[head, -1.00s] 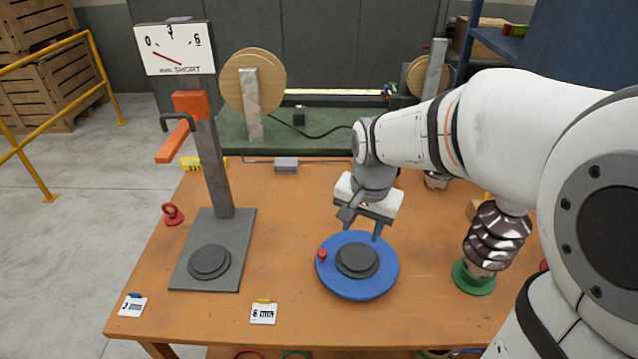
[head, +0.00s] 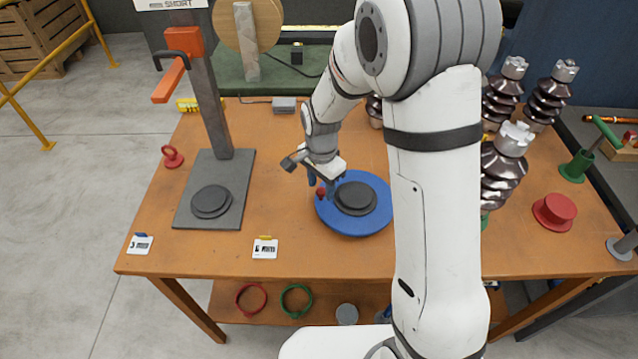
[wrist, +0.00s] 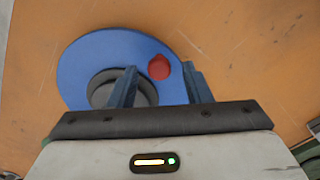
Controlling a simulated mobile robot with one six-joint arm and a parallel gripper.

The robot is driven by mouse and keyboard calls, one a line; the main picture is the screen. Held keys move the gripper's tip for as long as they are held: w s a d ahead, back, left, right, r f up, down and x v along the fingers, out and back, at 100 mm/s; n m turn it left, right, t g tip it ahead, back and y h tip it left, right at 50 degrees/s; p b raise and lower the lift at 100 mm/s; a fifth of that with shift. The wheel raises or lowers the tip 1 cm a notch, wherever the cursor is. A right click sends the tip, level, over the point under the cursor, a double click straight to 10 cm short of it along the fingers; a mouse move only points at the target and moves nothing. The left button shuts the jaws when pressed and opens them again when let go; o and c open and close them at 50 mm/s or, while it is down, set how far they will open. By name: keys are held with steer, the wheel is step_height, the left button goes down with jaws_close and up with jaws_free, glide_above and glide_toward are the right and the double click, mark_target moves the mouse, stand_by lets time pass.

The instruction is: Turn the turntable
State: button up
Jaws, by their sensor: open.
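The turntable is a blue round disc (head: 347,227) on the wooden table, with a dark stepped hub (head: 356,198) in its middle. A red knob (head: 320,192) stands near its left edge. My gripper (head: 318,181) is over that left edge, pointing down. In the wrist view my gripper (wrist: 161,88) is open, and the red knob (wrist: 158,67) shows between its two fingers, nearer the right one. I see no clear contact. The left finger overlaps the hub (wrist: 103,88) in that view. The blue disc (wrist: 85,60) is partly hidden by my gripper.
A gauge stand (head: 217,120) with an orange lever and dark base is left of the turntable. Two small cards lie along the front edge. Dark ribbed insulators (head: 505,170) and a red stepped block (head: 555,210) stand right. Clear tabletop lies before the turntable.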

steer(key=shift+f, duration=0.4)
steer(key=shift+c, duration=0.4)
jaws_close()
